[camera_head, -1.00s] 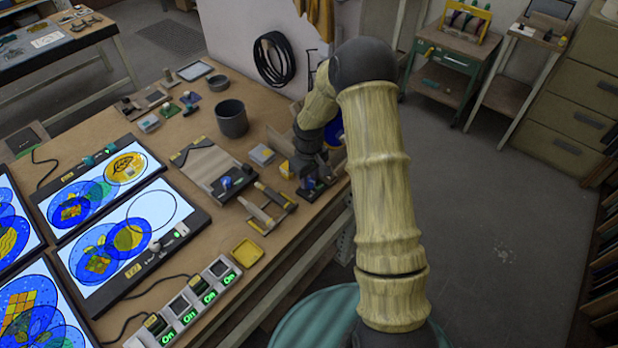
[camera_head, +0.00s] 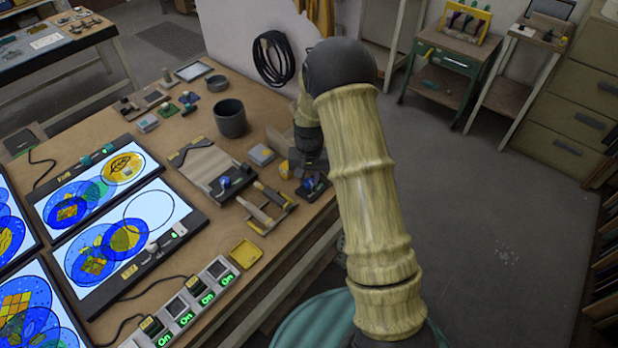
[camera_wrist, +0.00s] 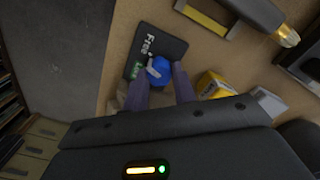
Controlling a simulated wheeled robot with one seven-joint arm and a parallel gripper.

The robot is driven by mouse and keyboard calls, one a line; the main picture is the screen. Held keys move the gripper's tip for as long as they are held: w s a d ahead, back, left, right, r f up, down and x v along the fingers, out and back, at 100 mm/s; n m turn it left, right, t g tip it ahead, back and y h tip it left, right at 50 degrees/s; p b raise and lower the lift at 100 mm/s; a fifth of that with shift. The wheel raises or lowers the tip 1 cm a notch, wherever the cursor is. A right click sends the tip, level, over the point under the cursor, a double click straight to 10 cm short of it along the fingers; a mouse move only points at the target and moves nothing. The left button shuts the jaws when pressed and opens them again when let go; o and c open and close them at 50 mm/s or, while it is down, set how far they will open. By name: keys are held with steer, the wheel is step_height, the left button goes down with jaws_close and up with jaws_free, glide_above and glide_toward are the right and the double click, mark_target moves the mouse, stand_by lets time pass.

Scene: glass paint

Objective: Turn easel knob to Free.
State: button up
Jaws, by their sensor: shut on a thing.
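The easel knob is blue (camera_wrist: 161,66) and sits on a dark plate (camera_wrist: 172,43) marked "Free" and with a green-backed label that appears to read "Lock". A pale pointer on the knob faces roughly toward the green label; its exact angle is hard to read. My gripper (camera_wrist: 162,74) is shut on the knob, one finger on each side of it. In the head view my gripper (camera_head: 309,168) is low over the dark plate (camera_head: 313,188) at the table's right edge. The fingers partly hide the knob there.
A yellow block (camera_wrist: 212,85) lies close to the right finger in the wrist view. A tool with a brass tip (camera_wrist: 288,38) lies beyond the plate. Floor is clear at right.

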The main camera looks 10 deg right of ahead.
mark_target(309, 180)
steer(key=shift+m, duration=1.2)
steer(key=o, duration=1)
steer(key=shift+r, duration=0.1)
step_height(309, 180, up, 17)
steer(key=shift+r+b, duration=0.1)
steer(key=shift+b, duration=0.8)
